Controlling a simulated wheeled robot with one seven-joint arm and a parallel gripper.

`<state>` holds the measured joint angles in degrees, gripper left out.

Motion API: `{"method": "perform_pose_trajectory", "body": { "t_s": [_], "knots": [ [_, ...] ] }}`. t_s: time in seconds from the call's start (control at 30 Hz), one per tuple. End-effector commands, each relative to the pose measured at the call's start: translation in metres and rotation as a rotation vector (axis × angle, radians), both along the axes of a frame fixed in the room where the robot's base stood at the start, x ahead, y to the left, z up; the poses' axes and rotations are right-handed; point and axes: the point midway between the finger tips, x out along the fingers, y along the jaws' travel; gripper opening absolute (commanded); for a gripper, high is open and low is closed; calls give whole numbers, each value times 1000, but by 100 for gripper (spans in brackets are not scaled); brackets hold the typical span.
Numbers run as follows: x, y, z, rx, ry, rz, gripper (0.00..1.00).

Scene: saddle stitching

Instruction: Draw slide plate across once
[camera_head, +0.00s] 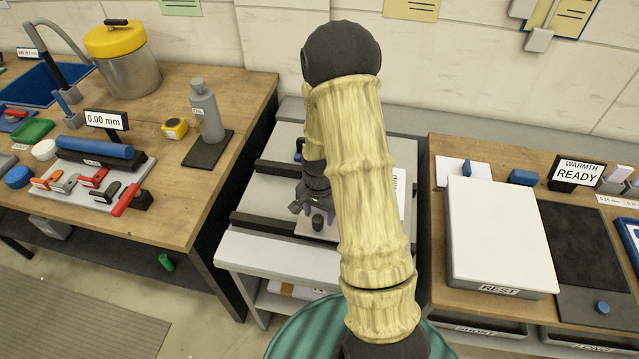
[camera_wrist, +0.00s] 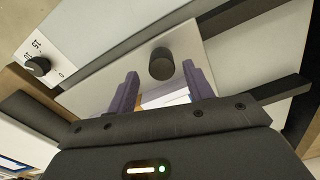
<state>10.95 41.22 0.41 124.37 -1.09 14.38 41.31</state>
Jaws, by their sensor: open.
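The slide plate (camera_wrist: 110,88) is a light grey plate on the middle bench, beside dark rails. A short dark round knob (camera_wrist: 161,65) stands up from it. The knob also shows in the head view (camera_head: 318,221), just below my gripper. My gripper (camera_wrist: 160,77) is open, with its two purple fingers apart. In the wrist view the knob appears between the fingertips. I cannot tell whether the fingers touch it. In the head view my gripper (camera_head: 316,207) is over the plate, and my arm hides the plate's right part.
A dial with a number scale (camera_wrist: 38,66) sits at the upper left of the wrist view. The left bench (camera_head: 170,200) holds tools, a pot and a bottle.

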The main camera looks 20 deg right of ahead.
Motion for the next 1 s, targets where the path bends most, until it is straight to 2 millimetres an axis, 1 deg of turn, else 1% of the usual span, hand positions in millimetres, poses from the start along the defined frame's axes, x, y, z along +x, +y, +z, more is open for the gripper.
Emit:
{"method": "perform_pose_trajectory", "body": {
  "t_s": [0.03,0.37,0.8,0.9,1.0],
  "knots": [
    [1,0,8,-1,-5,0,52],
    [1,0,58,-1,-3,0,52],
    [1,-2,133,-2,-3,-2,52],
    [0,-1,142,-1,0,-1,52],
    [0,-1,146,-1,2,-1,52]
  ]
}}
